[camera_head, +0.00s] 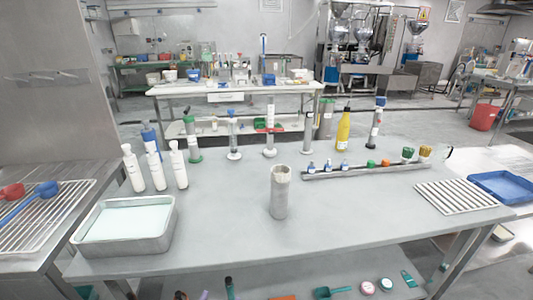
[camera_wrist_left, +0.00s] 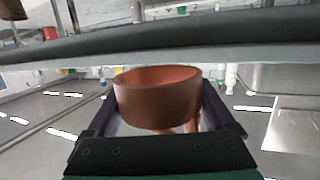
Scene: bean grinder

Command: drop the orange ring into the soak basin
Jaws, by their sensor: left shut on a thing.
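The orange ring (camera_wrist_left: 156,103) is a broad copper-brown band in the middle of the left wrist view. My left gripper (camera_wrist_left: 160,112) is shut on it, with a dark finger on each side of the ring. The soak basin (camera_head: 166,221) is a metal tray with pale liquid, at the left front of the grey table in the head view. Neither gripper nor the held ring shows in the head view, so the ring's distance from the basin cannot be told.
Several white bottles (camera_head: 154,171) stand behind the basin. A grey cylinder (camera_head: 279,197) stands at the table's middle. A long rack (camera_head: 350,172) with small items lies at the back right, and a slatted tray (camera_head: 455,195) at the right. The front middle of the table (camera_head: 220,235) is clear.

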